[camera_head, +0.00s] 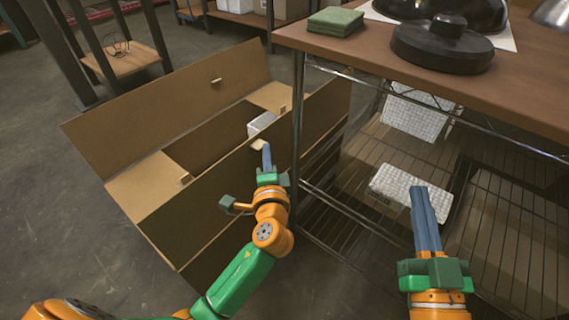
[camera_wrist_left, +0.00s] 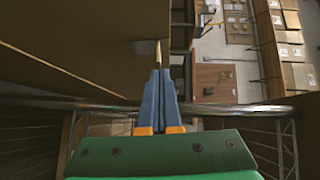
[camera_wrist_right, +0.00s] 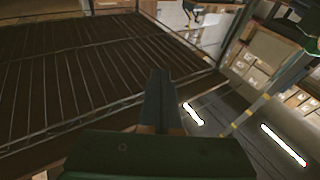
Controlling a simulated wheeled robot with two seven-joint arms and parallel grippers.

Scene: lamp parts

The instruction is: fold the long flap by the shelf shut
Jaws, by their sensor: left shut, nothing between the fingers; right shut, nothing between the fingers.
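A large open cardboard box stands on the floor left of the shelf. Its long flap by the shelf (camera_head: 205,195) stands up along the near side, with a small pale tab (camera_head: 258,145) at its top edge. In the left wrist view a broad cardboard face (camera_wrist_left: 70,45) fills the upper left, beside the fingers. My left gripper (camera_head: 266,148) is shut and empty, its tips by that flap's top edge; I cannot tell whether they touch. The opposite long flap (camera_head: 165,105) stands open. The short end flaps (camera_head: 143,182) (camera_head: 270,96) lie folded inward. My right gripper (camera_head: 417,192) is shut and empty, in front of the shelf.
A white object (camera_head: 262,123) shows in the box opening. The shelf has a brown top (camera_head: 520,85) with a green cloth stack (camera_head: 335,21) and a black round lamp part (camera_head: 442,45). Its wire levels and post (camera_head: 298,120) stand close to my left arm.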

